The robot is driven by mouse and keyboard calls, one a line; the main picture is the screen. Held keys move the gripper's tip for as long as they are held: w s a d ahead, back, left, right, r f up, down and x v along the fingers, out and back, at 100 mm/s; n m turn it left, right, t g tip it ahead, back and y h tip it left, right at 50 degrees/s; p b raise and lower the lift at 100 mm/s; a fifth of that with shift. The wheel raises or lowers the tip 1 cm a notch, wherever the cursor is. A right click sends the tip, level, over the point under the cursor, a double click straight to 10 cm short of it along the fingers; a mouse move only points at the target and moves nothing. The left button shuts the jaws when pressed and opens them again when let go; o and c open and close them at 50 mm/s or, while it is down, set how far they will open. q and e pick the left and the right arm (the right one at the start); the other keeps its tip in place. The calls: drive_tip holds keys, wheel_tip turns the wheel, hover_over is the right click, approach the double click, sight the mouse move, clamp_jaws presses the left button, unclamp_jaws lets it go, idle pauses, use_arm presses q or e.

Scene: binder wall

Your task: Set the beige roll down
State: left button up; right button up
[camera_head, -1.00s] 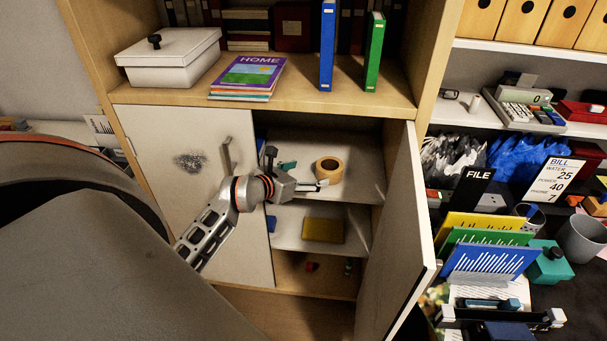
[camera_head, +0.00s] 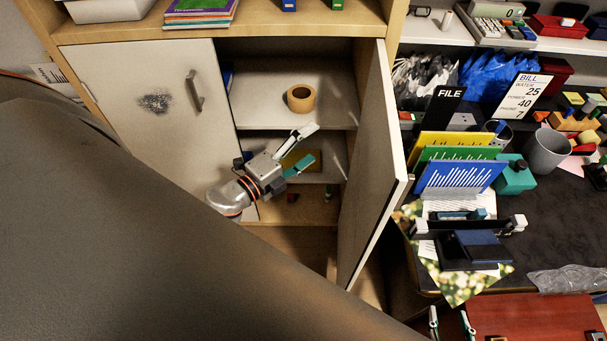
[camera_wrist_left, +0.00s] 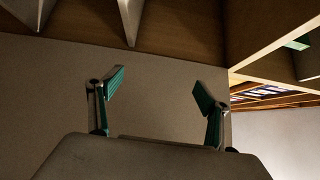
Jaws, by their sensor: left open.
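The beige roll (camera_head: 301,98) sits on the upper inner shelf (camera_head: 335,112) of the open cabinet, near the shelf's front. My left gripper (camera_head: 309,146) is below and in front of it, apart from it. Its fingers are spread with nothing between them. In the left wrist view, the open green-padded fingers (camera_wrist_left: 156,92) are empty against a plain panel, and the roll is not in that view. What seem to be my right gripper's two fingertips (camera_head: 450,317) show apart at the bottom edge.
The right cabinet door (camera_head: 375,165) stands open close to my left gripper. The left door (camera_head: 150,115) is closed. A yellow item (camera_head: 303,160) lies on the lower shelf, partly hidden by the gripper. The desk at right holds file folders (camera_head: 460,177) and a grey cup (camera_head: 545,151).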

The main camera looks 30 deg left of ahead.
use_arm(q)
drive_tip(key=s+d+f+n+g+y, duration=0.1)
drive_tip(key=s+d+f+n+g, duration=0.2)
drive_tip(key=s+f+n, duration=0.4)
drive_tip(key=s+d+f+n+g, duration=0.3)
drive_tip(key=s+d+f+n, duration=0.2)
drive_tip(key=s+f+n, duration=0.3)
wheel_tip(320, 180, down, 4)
drive_tip(key=shift+r+n+y, duration=0.25)
drive_tip(key=shift+n+y, duration=0.15)
drive_tip(key=shift+n, duration=0.6)
